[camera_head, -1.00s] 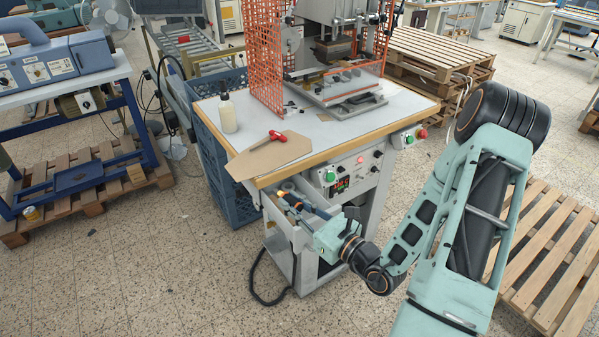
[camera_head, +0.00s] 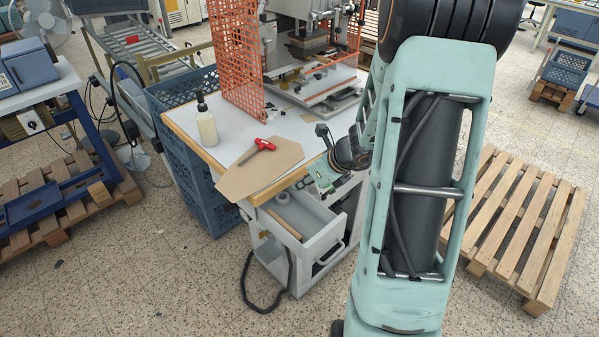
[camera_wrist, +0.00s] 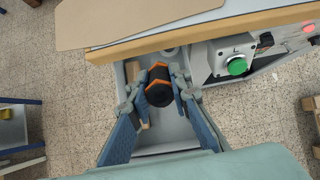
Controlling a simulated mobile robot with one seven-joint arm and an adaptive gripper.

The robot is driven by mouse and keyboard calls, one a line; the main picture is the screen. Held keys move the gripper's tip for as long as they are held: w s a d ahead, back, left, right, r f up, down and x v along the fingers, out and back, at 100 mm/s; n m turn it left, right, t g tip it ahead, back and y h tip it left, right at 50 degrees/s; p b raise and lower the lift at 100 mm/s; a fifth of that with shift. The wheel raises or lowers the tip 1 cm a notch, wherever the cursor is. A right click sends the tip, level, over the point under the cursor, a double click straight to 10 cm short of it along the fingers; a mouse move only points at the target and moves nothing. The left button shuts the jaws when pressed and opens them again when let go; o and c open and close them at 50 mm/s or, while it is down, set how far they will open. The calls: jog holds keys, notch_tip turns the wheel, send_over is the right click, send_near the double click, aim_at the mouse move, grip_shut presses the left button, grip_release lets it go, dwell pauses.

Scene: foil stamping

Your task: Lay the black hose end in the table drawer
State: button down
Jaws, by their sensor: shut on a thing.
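My gripper (camera_wrist: 160,90) has its blue fingers closed on the sides of a black piece with orange bands (camera_wrist: 159,88), which I take to be the black hose end. In the wrist view they appear over the open grey drawer (camera_wrist: 180,133). In the head view the drawer (camera_head: 318,238) is pulled out below the table's front edge. A wooden bar lies inside it (camera_head: 268,242), and a round grey thing sits towards its back. In the head view my arm stands to the right, and the held piece cannot be made out.
A brown board (camera_head: 262,170) with a red-handled tool (camera_head: 257,148) overhangs the table edge above the drawer. A bottle (camera_head: 206,125) stands at the left. A black hose (camera_head: 248,285) loops to the floor beside the cabinet. A pallet (camera_head: 525,215) lies to the right.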

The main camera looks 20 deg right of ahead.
jog(key=shift+w+d+r, duration=0.3)
jog(key=shift+d, duration=0.2)
jog(key=shift+h, duration=0.3)
jog(key=shift+s+f+b, duration=0.1)
jog(key=shift+f+b, duration=0.25)
jog(key=shift+b, duration=0.15)
notch_tip(320, 180, down, 10)
jog(key=b, duration=0.9)
jog(key=shift+r, duration=0.25)
jog(key=c, duration=1.7)
grip_release()
